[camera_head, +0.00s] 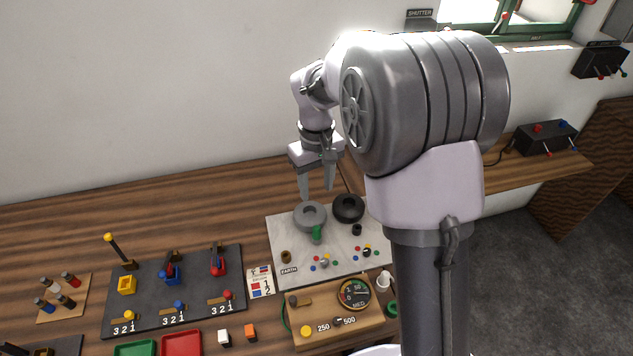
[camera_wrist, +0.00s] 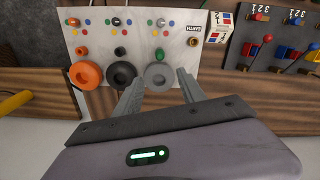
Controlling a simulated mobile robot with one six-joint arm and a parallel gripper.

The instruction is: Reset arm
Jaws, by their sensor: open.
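My gripper (camera_head: 317,191) is open and empty. In the head view it hangs over the back edge of a pale marble panel (camera_head: 284,234), above a grey ring (camera_head: 310,216) and a black ring (camera_head: 349,208). In the wrist view the open fingers (camera_wrist: 158,84) point at the panel. There the grey ring (camera_wrist: 159,75) shows between the fingers, and the black ring (camera_wrist: 121,74) shows by the left finger. An orange ring (camera_wrist: 86,74) also shows there; my arm hides that part of the panel in the head view. I cannot tell whether the fingers touch anything.
A dark board (camera_head: 146,300) with small levers stands left of the panel. A wooden box with a dial (camera_head: 355,292) stands in front of it. Red (camera_head: 181,345) and green (camera_head: 135,349) trays lie at the front left. The wooden bench (camera_head: 60,235) is bare at the back left.

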